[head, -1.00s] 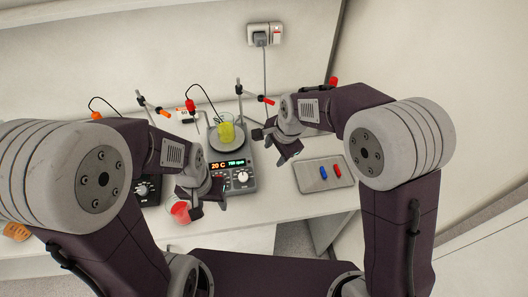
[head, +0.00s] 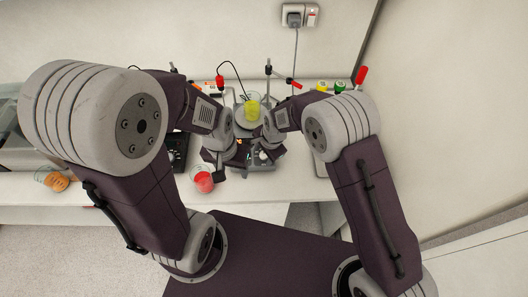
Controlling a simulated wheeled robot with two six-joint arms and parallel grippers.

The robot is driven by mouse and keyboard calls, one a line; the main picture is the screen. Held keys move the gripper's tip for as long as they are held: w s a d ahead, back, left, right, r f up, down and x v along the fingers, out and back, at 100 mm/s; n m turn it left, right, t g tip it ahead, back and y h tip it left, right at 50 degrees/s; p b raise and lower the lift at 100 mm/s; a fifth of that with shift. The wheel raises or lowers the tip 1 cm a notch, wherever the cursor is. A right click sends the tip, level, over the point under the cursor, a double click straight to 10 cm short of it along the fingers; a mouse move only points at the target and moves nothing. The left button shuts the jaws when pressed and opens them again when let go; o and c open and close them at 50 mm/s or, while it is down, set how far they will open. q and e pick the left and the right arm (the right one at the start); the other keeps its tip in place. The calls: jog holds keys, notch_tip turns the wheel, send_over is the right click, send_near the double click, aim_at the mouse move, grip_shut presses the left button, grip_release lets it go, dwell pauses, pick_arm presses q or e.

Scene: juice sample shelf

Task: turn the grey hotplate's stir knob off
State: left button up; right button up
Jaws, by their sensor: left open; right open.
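The grey hotplate (head: 262,165) stands at the middle of the bench, with a beaker of yellow liquid (head: 251,110) on its plate. Its front panel is partly hidden by my grippers. An orange lit display shows on the panel, and a pale knob (head: 263,155) is at its right; I cannot tell from here how the knob is turned. My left gripper (head: 220,164) is open at the left front of the hotplate, beside the display. My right gripper (head: 275,144) is open above the right part of the panel, close to the knob; I cannot tell whether it touches.
A beaker of red liquid (head: 204,183) stands at the bench's front, just left of the hotplate. A dark device (head: 177,152) is farther left, mostly behind my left arm. A beaker of orange (head: 54,181) is far left.

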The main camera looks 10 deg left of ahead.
jog(key=shift+w+f, duration=0.15)
jog(key=shift+w, duration=0.1)
jog(key=shift+c, duration=0.9)
grip_shut()
